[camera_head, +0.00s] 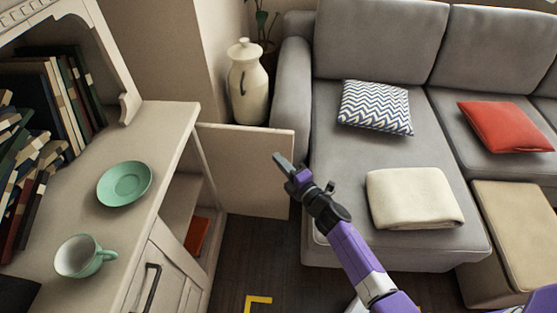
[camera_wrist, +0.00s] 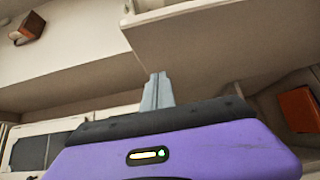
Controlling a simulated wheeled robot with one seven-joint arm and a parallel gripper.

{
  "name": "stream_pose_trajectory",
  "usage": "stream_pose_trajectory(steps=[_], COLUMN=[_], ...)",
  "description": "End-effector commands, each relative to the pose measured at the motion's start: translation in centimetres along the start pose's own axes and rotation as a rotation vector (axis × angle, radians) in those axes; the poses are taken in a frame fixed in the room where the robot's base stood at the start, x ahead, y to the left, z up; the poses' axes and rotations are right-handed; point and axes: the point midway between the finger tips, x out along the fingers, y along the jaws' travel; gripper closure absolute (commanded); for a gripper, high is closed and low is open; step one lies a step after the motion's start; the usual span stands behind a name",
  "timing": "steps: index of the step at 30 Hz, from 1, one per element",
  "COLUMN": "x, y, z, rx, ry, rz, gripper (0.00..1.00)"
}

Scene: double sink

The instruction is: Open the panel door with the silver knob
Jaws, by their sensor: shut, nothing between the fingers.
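The panel door (camera_head: 245,172) of the cream cabinet stands swung wide open, its flat face showing in the head view. Its hinged side is by the cabinet's open compartment (camera_head: 178,200). A large pale panel (camera_wrist: 225,45), which looks like this door, fills the upper right of the wrist view. I cannot make out the silver knob in either view. My gripper (camera_head: 279,160) is shut and empty, in front of the door's free edge in the head view. Its closed fingers (camera_wrist: 156,90) point toward the panel's lower edge in the wrist view; I cannot tell whether they touch it.
A green saucer (camera_head: 124,184) and cup (camera_head: 84,257) stand on the cabinet top beside several books. A second door with a dark handle (camera_head: 147,287) is shut. A white vase (camera_head: 247,84) stands behind the open door. A grey sofa (camera_head: 345,163) limits the right side.

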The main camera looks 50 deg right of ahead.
Motion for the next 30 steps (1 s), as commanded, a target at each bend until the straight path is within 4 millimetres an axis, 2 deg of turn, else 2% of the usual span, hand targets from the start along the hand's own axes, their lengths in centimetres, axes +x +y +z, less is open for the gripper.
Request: stream_pose_trajectory(steps=[16,21,30], x=[-6.6,-7.4,-7.5], y=[0.0,0.1,0.1], z=[4.4,5.0,5.0], rx=[-0.001,0.0,0.013], ry=[0.001,0.0,-0.001], rz=[-0.001,0.0,-0.001], gripper=[1.0,1.0,1.0])
